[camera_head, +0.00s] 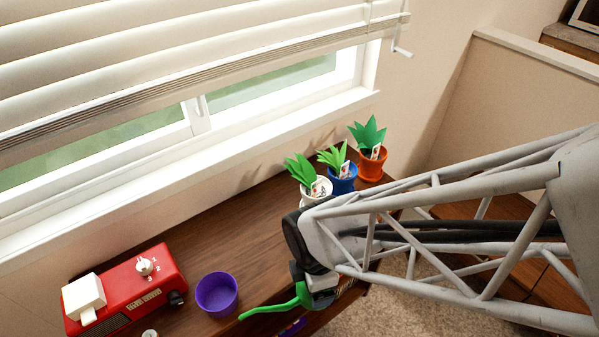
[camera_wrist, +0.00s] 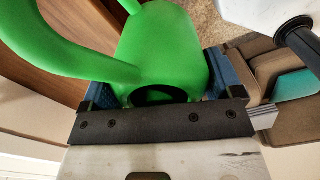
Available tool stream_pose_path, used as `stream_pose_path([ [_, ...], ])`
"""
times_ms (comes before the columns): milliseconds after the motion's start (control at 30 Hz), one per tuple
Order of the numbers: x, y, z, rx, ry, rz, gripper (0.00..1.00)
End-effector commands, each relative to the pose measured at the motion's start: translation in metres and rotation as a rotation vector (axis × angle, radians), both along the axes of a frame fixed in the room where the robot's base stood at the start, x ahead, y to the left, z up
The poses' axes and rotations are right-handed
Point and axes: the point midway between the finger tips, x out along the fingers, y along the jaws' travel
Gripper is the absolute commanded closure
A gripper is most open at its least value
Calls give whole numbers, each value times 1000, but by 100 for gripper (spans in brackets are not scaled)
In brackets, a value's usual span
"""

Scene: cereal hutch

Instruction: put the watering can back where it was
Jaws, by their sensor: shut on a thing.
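The green watering can (camera_wrist: 165,50) fills the upper middle of the wrist view, between the two blue-padded fingers of my gripper (camera_wrist: 165,85). My gripper is shut on its body. In the head view the green spout of the watering can (camera_head: 275,308) sticks out to the left from under my gripper (camera_head: 318,290). My arm and gripper hide most of the can there. It is by the front edge of the wooden hutch top (camera_head: 230,240); I cannot tell if it touches the wood.
Three potted plants, white (camera_head: 314,190), blue (camera_head: 342,178) and orange (camera_head: 371,163), stand near the window. A purple bowl (camera_head: 217,294) and a red appliance (camera_head: 125,290) stand at left. Bare wood lies between the bowl and the plants.

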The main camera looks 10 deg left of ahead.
Motion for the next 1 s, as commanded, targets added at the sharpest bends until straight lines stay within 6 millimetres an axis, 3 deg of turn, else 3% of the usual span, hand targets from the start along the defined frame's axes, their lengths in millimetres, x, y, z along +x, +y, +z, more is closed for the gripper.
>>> stream_pose_path([
  [367,16,11,-2,0,1,-1,52],
  [1000,83,57,-9,0,0,-1,52],
])
